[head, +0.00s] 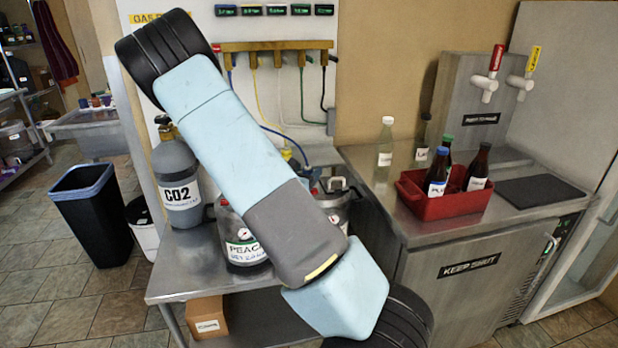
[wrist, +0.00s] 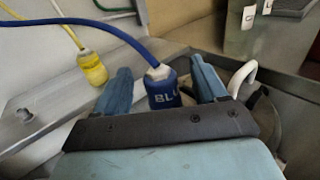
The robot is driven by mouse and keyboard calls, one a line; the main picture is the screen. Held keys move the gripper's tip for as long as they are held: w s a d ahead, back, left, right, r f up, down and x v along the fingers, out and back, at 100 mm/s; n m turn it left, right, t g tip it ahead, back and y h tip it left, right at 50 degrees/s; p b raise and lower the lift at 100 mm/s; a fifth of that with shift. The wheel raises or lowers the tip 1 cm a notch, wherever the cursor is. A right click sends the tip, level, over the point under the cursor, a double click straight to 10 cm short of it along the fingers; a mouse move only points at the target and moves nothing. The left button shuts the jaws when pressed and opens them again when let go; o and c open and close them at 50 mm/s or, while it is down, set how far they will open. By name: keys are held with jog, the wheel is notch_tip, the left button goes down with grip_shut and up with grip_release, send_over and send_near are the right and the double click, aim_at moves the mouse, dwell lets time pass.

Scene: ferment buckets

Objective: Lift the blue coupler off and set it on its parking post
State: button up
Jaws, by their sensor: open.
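The blue coupler (wrist: 163,90), with a dark blue body, "BLU" lettering and a pale collar, shows in the wrist view with a blue hose running up and left from it. My gripper (wrist: 160,82) is open, with one blue finger on each side of the coupler. A gap shows on the left; the right finger is close to it, and contact cannot be told. The coupler's lower end is hidden behind my gripper's dark palm edge, so its seating is not visible. I cannot make out the parking post.
A yellow coupler (wrist: 92,67) is left of the blue one. The peach keg (head: 241,238) and CO2 cylinder (head: 177,172) stand on the steel table (head: 180,272). A red bottle crate (head: 440,205) is on the right counter.

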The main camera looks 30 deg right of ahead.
jog(key=shift+c, duration=0.5)
jog(key=c, duration=1.2)
jog(key=shift+o, duration=0.2)
